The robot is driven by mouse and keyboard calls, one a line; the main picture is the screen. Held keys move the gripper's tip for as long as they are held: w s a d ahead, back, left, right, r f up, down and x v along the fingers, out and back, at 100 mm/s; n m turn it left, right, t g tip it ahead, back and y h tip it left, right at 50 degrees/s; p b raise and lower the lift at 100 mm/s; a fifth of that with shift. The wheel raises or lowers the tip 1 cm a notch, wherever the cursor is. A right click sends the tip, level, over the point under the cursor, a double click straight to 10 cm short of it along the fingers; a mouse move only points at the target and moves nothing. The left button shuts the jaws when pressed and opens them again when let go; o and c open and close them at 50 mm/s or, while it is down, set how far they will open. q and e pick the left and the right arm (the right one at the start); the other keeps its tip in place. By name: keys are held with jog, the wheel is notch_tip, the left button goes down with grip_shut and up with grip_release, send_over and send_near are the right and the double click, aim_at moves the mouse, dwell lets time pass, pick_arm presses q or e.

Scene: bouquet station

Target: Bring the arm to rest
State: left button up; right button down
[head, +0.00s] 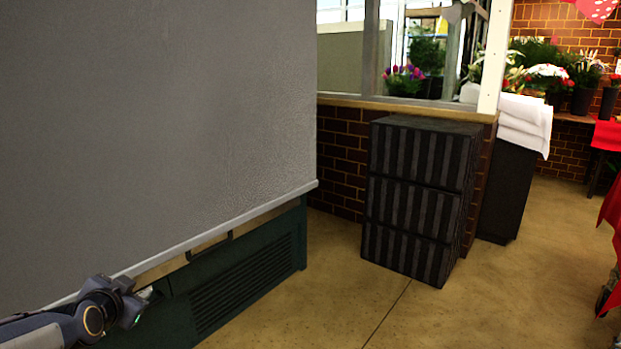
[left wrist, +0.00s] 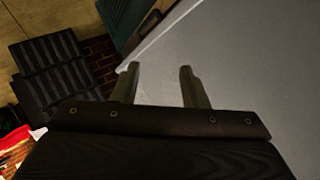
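My left arm comes in at the lower left of the head view, and its gripper (head: 143,296) is beside the lower edge of a large grey panel (head: 160,130). In the left wrist view the two fingers of my left gripper (left wrist: 158,80) stand apart with nothing between them. The grey panel (left wrist: 250,80) fills the right of that view behind the fingers. My right gripper is in neither view.
A black striped cabinet (head: 415,200) stands against a low brick wall (head: 342,150). A green vented base (head: 245,280) runs under the panel. White folded cloths (head: 524,120) lie on a dark stand (head: 505,190). The tan floor (head: 480,310) is clear at front centre.

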pick_arm(q)
jog(key=s+d+f+n+g+h, duration=0.2)
jog(key=s+d, duration=0.3)
jog(key=s, duration=0.5)
jog(key=s+d+f+n+g+h, duration=0.25)
jog(key=s+d, duration=0.35)
jog(key=s, duration=0.5)
jog(key=s+d+f+n+g+h, duration=0.1)
jog(key=s+d+f+n+g, duration=0.3)
jog(key=s, duration=0.6)
notch_tip(320, 180, up, 37)
jog(key=d+m+t+p, duration=0.1)
jog(key=p, duration=3.4)
jog(key=shift+d+r+m, duration=0.15)
jog(key=shift+d+m, duration=0.05)
jog(key=shift+m, duration=0.15)
jog(key=shift+s+a, duration=0.1)
jog(key=shift+s, duration=0.05)
